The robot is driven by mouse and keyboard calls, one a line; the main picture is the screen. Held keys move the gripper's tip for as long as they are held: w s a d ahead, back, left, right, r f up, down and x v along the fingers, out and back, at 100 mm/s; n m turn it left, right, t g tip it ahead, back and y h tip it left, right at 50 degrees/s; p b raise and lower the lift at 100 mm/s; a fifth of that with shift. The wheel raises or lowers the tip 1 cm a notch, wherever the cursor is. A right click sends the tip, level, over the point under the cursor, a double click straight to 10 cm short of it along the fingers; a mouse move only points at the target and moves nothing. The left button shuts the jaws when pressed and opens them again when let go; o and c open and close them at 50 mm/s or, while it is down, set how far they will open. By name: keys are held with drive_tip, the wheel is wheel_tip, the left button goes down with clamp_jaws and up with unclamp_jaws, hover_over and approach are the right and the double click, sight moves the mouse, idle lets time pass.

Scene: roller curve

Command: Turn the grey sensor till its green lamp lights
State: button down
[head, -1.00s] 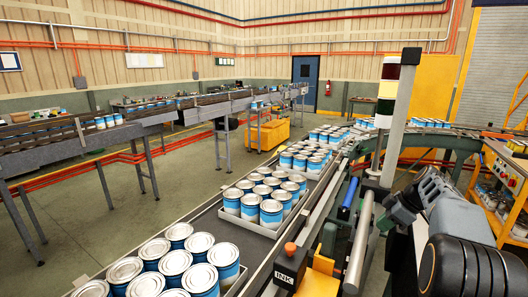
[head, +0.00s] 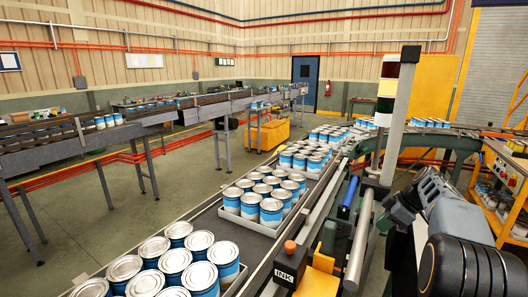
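I cannot pick out the grey sensor with certainty, and no lit green lamp shows in the head view. My arm comes in at the lower right, and its dark far end (head: 402,212) is beside the grey post at the conveyor's right side. The gripper's fingers cannot be made out there, so whether they are open or shut does not show.
A conveyor (head: 205,228) carries trays of blue-and-white cans (head: 270,210). Along its right side are a box marked INK (head: 289,272) with an orange knob, a silver roller (head: 358,255), a blue cylinder (head: 349,192) and a signal tower (head: 387,90). An orange rack (head: 503,190) stands right.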

drive_tip(key=shift+w+d+f, duration=0.1)
drive_tip(key=shift+w+f, duration=0.05)
drive_tip(key=shift+f, duration=0.1)
drive_tip(key=shift+w+d+p, duration=0.45)
drive_tip(key=shift+w+p, duration=0.3)
drive_tip(key=shift+p, duration=0.15)
drive_tip(key=shift+s+d+f, duration=0.1)
drive_tip(key=shift+d, duration=0.1)
wheel_tip(320, 180, up, 6)
drive_tip(key=p, duration=0.4)
drive_tip(key=shift+d+r+p, duration=0.2)
drive_tip(key=shift+r+p, duration=0.05)
drive_tip(key=shift+p, duration=0.05)
